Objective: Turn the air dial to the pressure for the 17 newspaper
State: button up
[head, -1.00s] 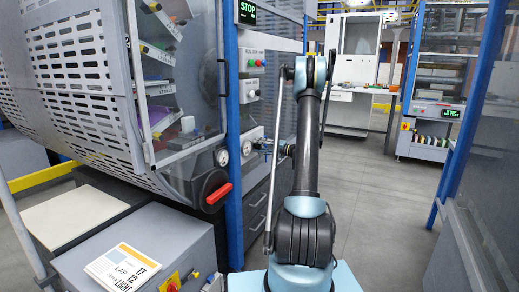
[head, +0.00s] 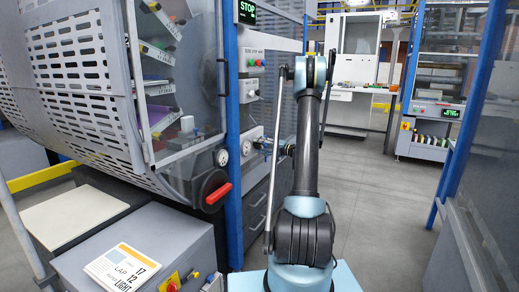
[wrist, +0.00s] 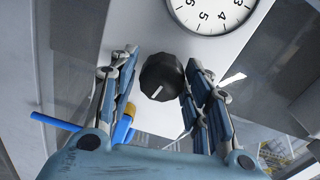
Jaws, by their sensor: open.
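The air dial (wrist: 162,77) is a black ridged knob with a white pointer line on a pale panel (wrist: 185,40). My gripper (wrist: 160,60) is open, with one finger on each side of the knob; I cannot tell whether they touch it. A round white gauge (wrist: 212,12) is cut off at the top of the wrist view. Its numbers look upside down, and its needle does not show clearly. In the head view my gripper (head: 264,144) is at the panel beside a small gauge (head: 246,147), and the dial cannot be made out. A card (head: 122,268) reads "LAP", "17", "12" and "LIGHT".
A red handle (head: 218,193) on a black disc and another gauge (head: 222,157) are left of the blue post (head: 234,200). A blue valve lever (wrist: 55,122) lies left of my fingers. Drawers (head: 256,215) are below the panel. The floor to the right is open.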

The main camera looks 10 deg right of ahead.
jog(key=v, duration=1.2)
jog(key=shift+w, duration=0.15)
jog(key=s+d+m, duration=0.3)
jog(key=d+m, duration=0.1)
jog(key=m, duration=1.3)
jog(key=x, duration=1.7)
jog(key=shift+s+a, duration=0.1)
jog(key=shift+s, duration=0.1)
jog(key=shift+c, duration=0.5)
jog(key=c, duration=0.7)
